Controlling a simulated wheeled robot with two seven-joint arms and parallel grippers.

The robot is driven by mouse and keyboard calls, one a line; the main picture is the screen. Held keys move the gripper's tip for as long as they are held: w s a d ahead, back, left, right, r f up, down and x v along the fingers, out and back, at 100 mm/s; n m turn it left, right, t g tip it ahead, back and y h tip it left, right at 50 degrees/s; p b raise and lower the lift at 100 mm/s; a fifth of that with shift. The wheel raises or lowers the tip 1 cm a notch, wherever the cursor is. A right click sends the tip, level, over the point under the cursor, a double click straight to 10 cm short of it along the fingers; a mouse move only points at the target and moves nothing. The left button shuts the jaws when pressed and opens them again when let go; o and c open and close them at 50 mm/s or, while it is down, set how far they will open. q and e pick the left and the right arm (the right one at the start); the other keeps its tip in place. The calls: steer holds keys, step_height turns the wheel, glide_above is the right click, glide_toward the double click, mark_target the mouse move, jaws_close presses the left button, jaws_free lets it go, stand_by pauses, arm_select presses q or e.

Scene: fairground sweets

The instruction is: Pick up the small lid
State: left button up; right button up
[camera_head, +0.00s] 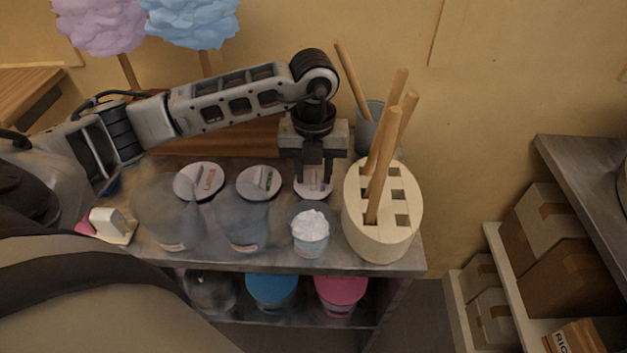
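The small lid (314,191) lies on the metal counter behind the small clear tub with white contents (311,228). My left gripper (316,179) points straight down over this lid. Its two dark fingers are apart, with a gap between them, and their tips reach down to about the lid's handle. Whether they touch the handle I cannot tell. The gripper hides the back of the lid. A medium lid (260,189) and a larger lid (201,190) lie to the left. My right gripper is out of view.
A cream holder block (377,236) with wooden sticks stands close right of the gripper, with a grey cup (370,121) of sticks behind. Two clear tubs (246,224) stand in front of the other lids. Pink and blue candyfloss (193,22) is at the back left.

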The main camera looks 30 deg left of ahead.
arm_select(q)
jaws_close()
steer(key=shift+r, duration=0.1)
